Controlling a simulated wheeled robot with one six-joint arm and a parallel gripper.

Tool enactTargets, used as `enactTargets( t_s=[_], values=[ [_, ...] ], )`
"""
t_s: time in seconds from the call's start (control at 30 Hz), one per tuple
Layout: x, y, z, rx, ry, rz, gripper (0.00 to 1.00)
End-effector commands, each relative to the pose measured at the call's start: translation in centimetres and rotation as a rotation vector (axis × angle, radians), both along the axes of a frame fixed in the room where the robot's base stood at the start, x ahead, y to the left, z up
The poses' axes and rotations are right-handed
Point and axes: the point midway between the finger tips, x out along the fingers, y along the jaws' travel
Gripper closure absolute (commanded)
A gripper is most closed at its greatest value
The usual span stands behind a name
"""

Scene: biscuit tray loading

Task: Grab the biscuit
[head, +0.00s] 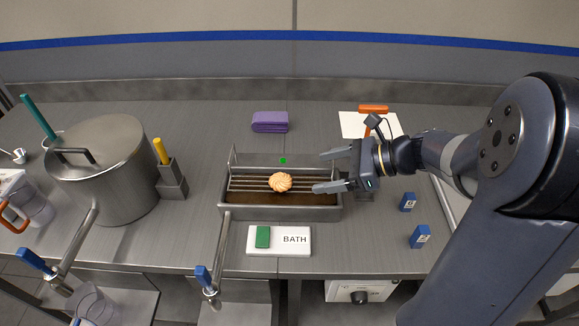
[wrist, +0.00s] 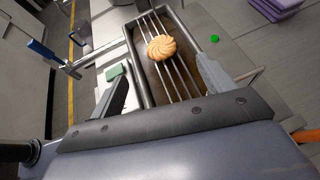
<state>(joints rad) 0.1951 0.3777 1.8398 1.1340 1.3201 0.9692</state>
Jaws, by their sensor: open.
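The biscuit (head: 280,182) is a round, golden, swirled piece lying on the wire rack of the metal bath tray (head: 262,213). In the wrist view the biscuit (wrist: 161,48) lies on the rack wires, ahead of the jaws and between their lines. My gripper (head: 325,171) is open and empty, to the right of the biscuit in the head view, with its fingers pointing left towards it. In the wrist view my gripper (wrist: 160,85) shows one finger at each side, with nothing between them. The biscuit is apart from both fingers.
A white BATH sign (head: 283,250) with a green block (head: 263,237) lies in front of the tray. A large pot (head: 115,185) stands left, with a grey holder (head: 172,180) beside it. A folded purple cloth (head: 270,122) lies behind. Blue blocks (head: 420,236) lie right.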

Motion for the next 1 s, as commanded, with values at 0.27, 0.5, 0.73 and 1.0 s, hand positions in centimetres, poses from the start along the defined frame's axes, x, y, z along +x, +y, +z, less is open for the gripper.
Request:
enactTargets(
  t_s=[0.27,0.5,0.73,1.0],
  values=[
    [0.4,3.5,-1.9,-0.002,0.0,0.004,0.23],
    [0.8,5.5,-3.1,-0.003,0.002,0.006,0.23],
    [1.3,7.9,-4.6,-0.003,-0.001,0.004,0.23],
    [1.4,8.2,-4.8,-0.004,-0.003,0.002,0.23]
  ],
)
